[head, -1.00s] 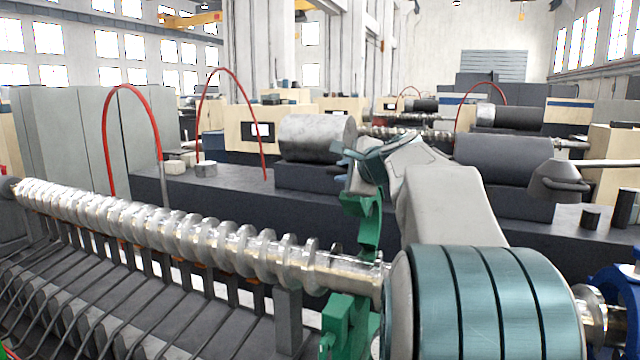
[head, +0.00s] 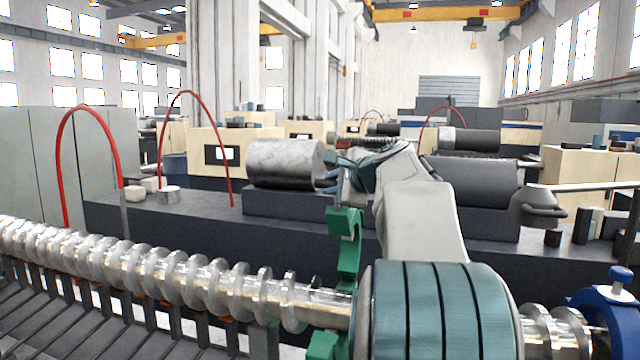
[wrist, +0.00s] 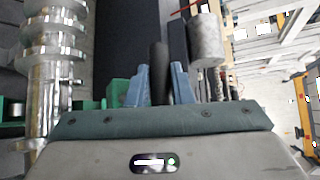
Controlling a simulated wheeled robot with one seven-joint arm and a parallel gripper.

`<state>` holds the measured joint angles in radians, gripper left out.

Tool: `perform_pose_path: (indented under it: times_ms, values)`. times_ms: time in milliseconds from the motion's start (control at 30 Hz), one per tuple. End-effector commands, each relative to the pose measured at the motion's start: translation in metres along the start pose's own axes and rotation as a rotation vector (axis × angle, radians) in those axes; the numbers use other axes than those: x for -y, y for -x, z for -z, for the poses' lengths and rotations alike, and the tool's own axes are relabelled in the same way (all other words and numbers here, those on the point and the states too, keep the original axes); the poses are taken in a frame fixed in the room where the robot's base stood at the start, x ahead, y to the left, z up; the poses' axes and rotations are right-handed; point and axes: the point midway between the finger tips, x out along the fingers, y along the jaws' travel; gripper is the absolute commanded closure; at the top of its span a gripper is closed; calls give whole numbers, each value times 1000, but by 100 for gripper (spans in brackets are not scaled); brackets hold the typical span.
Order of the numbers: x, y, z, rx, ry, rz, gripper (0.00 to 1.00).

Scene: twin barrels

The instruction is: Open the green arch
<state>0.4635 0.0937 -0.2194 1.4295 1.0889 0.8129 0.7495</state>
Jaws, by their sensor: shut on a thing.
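The green arch (head: 348,244) stands upright beside the bright screw shaft (head: 200,278), its curved inner side showing. A green base block (head: 323,346) sits below it at the shaft. My gripper (head: 333,181) is at the arch's upper end, its fingers partly hidden by the wrist. In the wrist view my gripper (wrist: 160,88) is shut with a dark rounded piece (wrist: 158,62) between the blue fingers. Green parts of the arch (wrist: 117,92) show just left of the fingers. The exact contact is hidden.
A blue arch (head: 603,312) with a knob stands at the right end of the shaft. Dark bars lie below the shaft at the left. Behind, a dark bench carries a grey cylinder (head: 285,163), a dark cylinder (head: 478,183) and red hoses (head: 62,160).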

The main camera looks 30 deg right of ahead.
Motion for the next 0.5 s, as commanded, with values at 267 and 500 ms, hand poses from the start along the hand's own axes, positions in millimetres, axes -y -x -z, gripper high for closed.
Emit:
perform_pose_path:
  times_ms: [267, 500]
  values:
    - [-4, -1, 8, -15, -3, -6, 59]
    - [-4, 0, -6, -18, 6, -3, 59]
